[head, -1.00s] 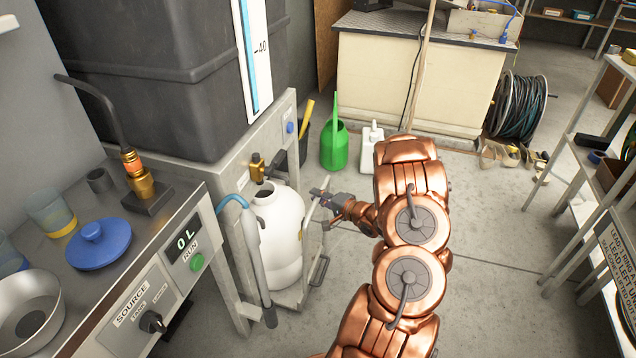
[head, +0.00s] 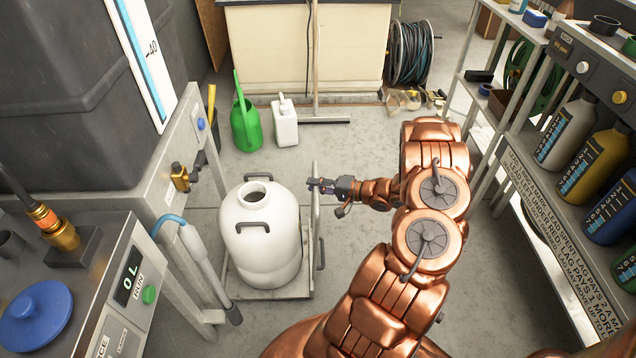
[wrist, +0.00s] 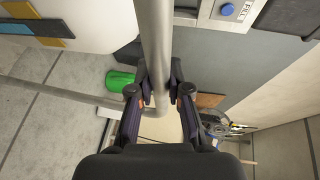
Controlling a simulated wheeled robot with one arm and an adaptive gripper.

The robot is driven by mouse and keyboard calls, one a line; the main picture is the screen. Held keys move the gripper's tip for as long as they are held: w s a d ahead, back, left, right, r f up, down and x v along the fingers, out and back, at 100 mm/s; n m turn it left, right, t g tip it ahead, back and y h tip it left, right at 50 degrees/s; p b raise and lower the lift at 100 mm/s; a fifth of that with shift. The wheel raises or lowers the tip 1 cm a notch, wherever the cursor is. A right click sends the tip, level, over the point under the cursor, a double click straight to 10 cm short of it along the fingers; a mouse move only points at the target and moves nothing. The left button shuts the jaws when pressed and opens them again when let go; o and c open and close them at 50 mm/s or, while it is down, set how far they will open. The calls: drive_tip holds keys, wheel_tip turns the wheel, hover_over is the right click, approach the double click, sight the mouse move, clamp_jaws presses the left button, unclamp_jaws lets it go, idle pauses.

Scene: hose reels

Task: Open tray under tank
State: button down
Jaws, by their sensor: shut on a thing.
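The tray (head: 297,290) is a low flat platform beside the tank's stand, with a white jug (head: 262,225) upright on it. An upright grey bar frame (head: 315,225) rises at the tray's outer side. My gripper (head: 318,185) is shut on the upper part of this frame. In the wrist view, a grey tube (wrist: 155,45) runs between the fingertips of my gripper (wrist: 157,98). The dark tank (head: 80,90) stands on a grey stand (head: 178,205) at the left. The exact finger contact is partly hidden.
A green watering can (head: 246,127) and a white bottle (head: 285,125) stand on the floor behind. A grey hose wand (head: 207,272) hangs by the stand. Shelves with bottles (head: 570,140) are at the right. The floor between is clear.

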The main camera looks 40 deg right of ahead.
drive_tip(key=shift+s+d, duration=0.2)
drive_tip(key=c, duration=1.1)
unclamp_jaws()
drive_tip(key=shift+s+d, duration=0.1)
drive_tip(key=v, duration=1.2)
